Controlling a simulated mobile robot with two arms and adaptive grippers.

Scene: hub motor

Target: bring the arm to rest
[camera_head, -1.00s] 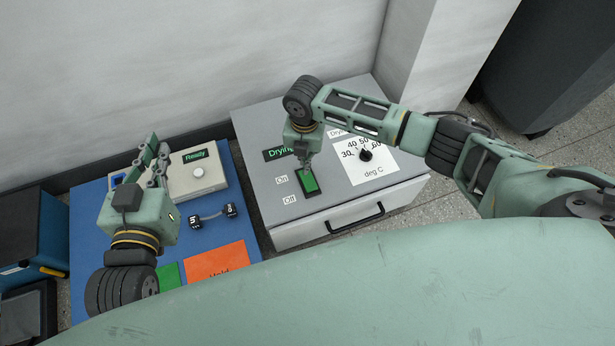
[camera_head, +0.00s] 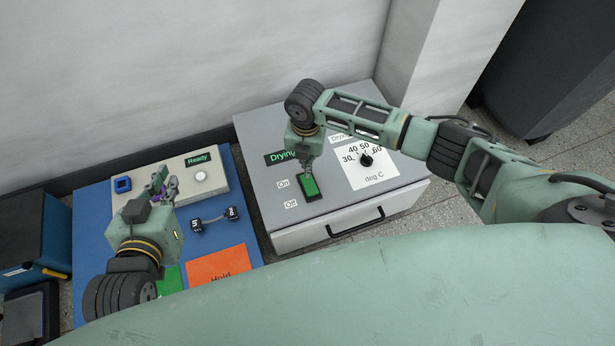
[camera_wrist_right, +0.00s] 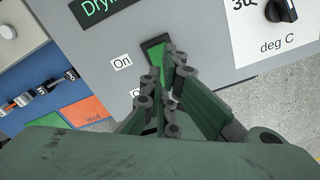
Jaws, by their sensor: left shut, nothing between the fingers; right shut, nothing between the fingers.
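My left gripper (camera_head: 160,188) is over the blue mat, close to the beige control box, with its fingers shut and nothing seen between them. Something purple shows beside its fingers, too small to make out. My right gripper (camera_head: 306,168) is over the grey drying cabinet, close to its green rocker switch (camera_head: 309,187). In the right wrist view its fingers (camera_wrist_right: 170,75) are shut and empty, in front of the same switch (camera_wrist_right: 155,52). I cannot tell if they touch it. The cabinet display (camera_head: 283,156) reads "Drying".
The beige box (camera_head: 217,174) has a "Ready" display, a white button (camera_head: 200,175) and a blue square part (camera_head: 122,184). An orange "Hold" patch (camera_head: 219,265) is nearer. The dial (camera_head: 366,160) is right of the switch.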

